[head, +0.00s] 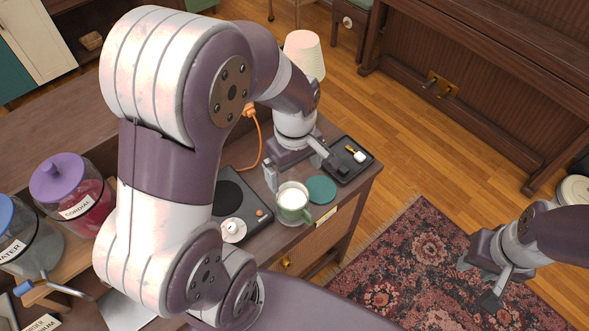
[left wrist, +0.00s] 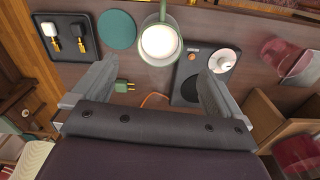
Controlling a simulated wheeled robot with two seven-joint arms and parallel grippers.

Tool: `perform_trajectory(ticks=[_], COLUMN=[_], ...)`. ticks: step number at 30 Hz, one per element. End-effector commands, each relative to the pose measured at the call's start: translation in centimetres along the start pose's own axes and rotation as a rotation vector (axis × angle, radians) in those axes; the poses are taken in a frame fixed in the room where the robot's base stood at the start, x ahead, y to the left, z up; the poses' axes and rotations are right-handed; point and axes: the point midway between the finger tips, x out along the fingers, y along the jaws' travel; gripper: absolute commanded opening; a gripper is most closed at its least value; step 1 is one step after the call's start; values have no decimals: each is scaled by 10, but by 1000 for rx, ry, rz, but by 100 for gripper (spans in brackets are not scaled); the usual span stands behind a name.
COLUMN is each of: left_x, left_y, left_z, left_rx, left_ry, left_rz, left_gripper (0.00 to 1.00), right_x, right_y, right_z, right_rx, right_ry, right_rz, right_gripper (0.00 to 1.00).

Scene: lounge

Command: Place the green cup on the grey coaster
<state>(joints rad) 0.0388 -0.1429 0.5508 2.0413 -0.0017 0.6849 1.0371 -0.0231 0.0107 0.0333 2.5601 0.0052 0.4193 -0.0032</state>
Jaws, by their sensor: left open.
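The green cup (head: 293,203), filled with something white, stands upright on the cabinet top near its front edge. Its handle points to the front edge. It also shows in the left wrist view (left wrist: 160,42), beyond the fingertips. A flat round coaster (head: 321,189) lies just right of the cup; it looks teal, not grey, and is bare (left wrist: 116,30). My left gripper (head: 296,166) is open and empty behind the cup, its fingers spread wide on either side of the cup's line in the left wrist view (left wrist: 158,75). My right gripper (head: 478,282) hangs open and empty over the rug.
An orange cable (head: 260,150) runs behind. Lidded jars (head: 73,195) stand at far left.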

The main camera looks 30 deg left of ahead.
Motion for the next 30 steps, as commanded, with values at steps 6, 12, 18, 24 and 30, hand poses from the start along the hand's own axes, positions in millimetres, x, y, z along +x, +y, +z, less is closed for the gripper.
perform_trajectory(ticks=[6,12,18,24,30], left_x=[-2,0,0,0,0], left_y=[-17,-25,-25,-25,-25], left_z=[24,33,32,32,32], left_rx=[767,1096,1098,1098,1098], left_ry=[57,97,98,98,98], left_rz=[52,64,64,64,64], left_gripper=[100,100,100,100,100], right_x=[0,0,0,0,0], right_y=[0,0,0,0,0], right_z=[0,0,0,0,0], right_rx=[0,0,0,0,0], right_ry=[0,0,0,0,0], right_rz=[0,0,0,0,0], right_gripper=[37,37,37,37,37])
